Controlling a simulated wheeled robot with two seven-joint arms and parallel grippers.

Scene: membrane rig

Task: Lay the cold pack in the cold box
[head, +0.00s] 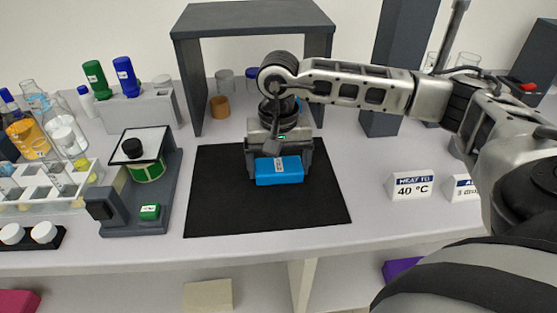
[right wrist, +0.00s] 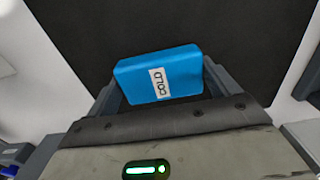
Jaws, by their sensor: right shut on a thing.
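The cold pack (head: 283,173) is a blue block with a white label over the black mat in the head view. It also shows in the right wrist view (right wrist: 184,72), where the label reads "COLD". My right gripper (head: 279,165) is shut on the cold pack, with one finger at each side of it. I cannot tell whether the pack touches the mat or is held a little above it. My left gripper is not in view. I cannot make out a cold box in these frames.
The black mat (head: 215,205) is otherwise bare. A grey frame (head: 188,85) stands behind it. A hotplate-like device (head: 150,215) with a green-labelled jar stands left, beside a rack (head: 40,185). A "HEAT TO 40 °C" sign (head: 411,187) stands right.

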